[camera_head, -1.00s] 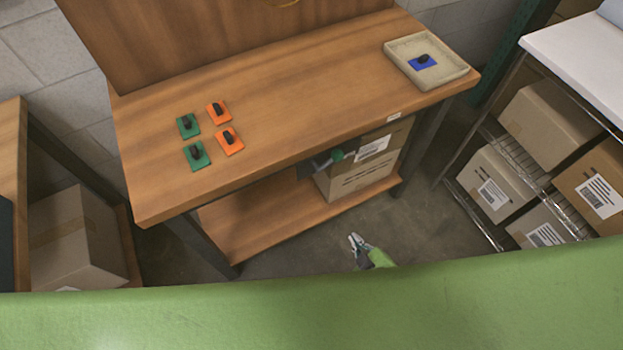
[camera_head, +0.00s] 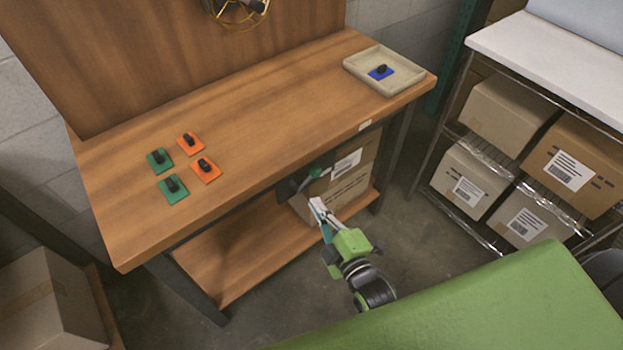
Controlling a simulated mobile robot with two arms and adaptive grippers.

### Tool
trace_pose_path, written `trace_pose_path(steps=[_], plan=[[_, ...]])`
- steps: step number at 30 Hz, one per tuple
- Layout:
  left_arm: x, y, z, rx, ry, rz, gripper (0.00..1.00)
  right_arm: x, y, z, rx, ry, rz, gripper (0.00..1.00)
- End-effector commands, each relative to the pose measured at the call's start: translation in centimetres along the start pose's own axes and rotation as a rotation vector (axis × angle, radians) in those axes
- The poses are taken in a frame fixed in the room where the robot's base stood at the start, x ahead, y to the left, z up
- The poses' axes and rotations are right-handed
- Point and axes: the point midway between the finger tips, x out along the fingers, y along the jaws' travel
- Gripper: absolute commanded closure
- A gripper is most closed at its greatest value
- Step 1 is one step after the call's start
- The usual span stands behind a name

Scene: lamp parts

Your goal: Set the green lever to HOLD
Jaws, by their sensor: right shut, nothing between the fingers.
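The green lever knob (camera_head: 316,172) sits on a dark lever mounted under the front edge of the wooden workbench (camera_head: 240,110), towards its right half. A label for HOLD cannot be read. My right gripper (camera_head: 314,203) is shut and empty, just below the green knob, with a small apparent gap between them. Its green and black wrist comes up from the lower right. My left gripper is not in view.
Green squares (camera_head: 173,190) and orange squares (camera_head: 205,169) with black knobs lie on the bench's left. A beige tray (camera_head: 358,73) holds a blue square (camera_head: 381,73). A cardboard box (camera_head: 350,190) stands on the lower shelf behind the lever. A wire rack (camera_head: 440,150) stands right.

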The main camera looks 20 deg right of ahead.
Motion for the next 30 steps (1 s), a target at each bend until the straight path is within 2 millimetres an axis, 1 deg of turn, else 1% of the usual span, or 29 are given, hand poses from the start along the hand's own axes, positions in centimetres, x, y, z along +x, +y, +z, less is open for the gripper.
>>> trace_pose_path(steps=[5,12,17,18,22,26,30], plan=[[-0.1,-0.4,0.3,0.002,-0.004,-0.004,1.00,2.2,0.1,-0.1,-0.001,0.001,0.002,1.00],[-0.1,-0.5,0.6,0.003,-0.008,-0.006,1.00,7.1,0.1,-0.1,0.002,0.002,0.002,1.00],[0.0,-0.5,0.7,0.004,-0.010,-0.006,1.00,10.1,0.1,-0.1,0.001,0.001,0.001,1.00],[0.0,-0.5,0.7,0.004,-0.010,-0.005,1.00,10.1,-0.1,0.9,-0.004,-0.001,-0.003,1.00],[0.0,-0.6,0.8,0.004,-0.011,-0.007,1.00,10.5,-0.1,2.6,-0.004,0.001,-0.002,1.00],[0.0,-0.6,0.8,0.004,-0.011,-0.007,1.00,10.7,-0.1,3.6,-0.001,0.000,-0.001,1.00],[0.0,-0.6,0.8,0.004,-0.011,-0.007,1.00,10.7,0.0,3.9,0.001,0.000,-0.001,1.00]])
